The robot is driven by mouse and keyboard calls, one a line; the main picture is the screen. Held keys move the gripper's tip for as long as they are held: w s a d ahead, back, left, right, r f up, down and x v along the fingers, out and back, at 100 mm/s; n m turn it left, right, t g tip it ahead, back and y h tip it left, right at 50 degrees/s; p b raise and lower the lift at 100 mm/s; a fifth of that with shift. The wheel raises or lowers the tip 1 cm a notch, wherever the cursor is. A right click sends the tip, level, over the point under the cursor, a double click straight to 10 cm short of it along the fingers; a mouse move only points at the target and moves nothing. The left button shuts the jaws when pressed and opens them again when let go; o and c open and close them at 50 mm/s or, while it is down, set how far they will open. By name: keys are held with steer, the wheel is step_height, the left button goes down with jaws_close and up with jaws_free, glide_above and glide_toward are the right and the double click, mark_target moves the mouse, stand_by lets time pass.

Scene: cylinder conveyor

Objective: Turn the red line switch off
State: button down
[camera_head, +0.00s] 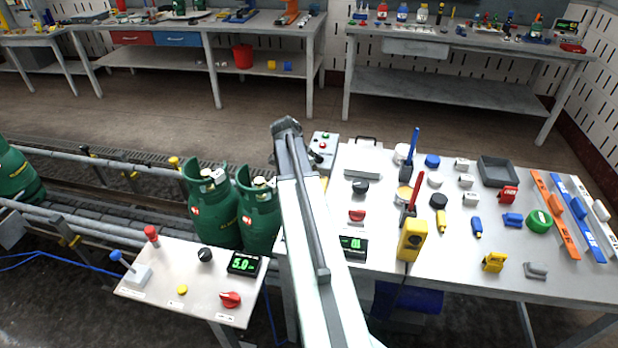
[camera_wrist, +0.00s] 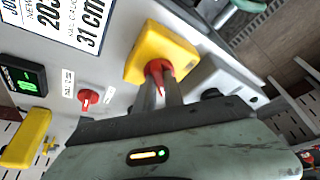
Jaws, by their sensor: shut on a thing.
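A red rotary switch (camera_wrist: 158,70) sits on a yellow square box (camera_wrist: 180,52) in the wrist view. My gripper (camera_wrist: 161,92) is shut on the red knob, with its fingers on the knob's near part. A white mark shows on the knob between the fingers. In the head view my arm covers most of this spot, and the fingertips and the red switch are hidden there.
Another red knob (camera_wrist: 88,97) and a green display (camera_wrist: 22,80) are on the same bench. A grey button box (camera_head: 322,150) stands close to my arm. Green gas cylinders (camera_head: 212,205) and a small panel (camera_head: 160,290) are left. Tools crowd the right bench.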

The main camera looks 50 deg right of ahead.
steer(key=shift+s+d, duration=0.1)
steer(key=shift+s, duration=0.15)
steer(key=c, duration=1.4)
jaws_free()
steer(key=shift+d, duration=0.1)
steer(key=shift+c, duration=0.2)
steer(key=shift+w, duration=0.1)
steer(key=p+v, duration=0.7)
steer(key=shift+a+r, duration=0.3)
steer(key=shift+r, duration=0.05)
steer(key=shift+w+a, duration=0.1)
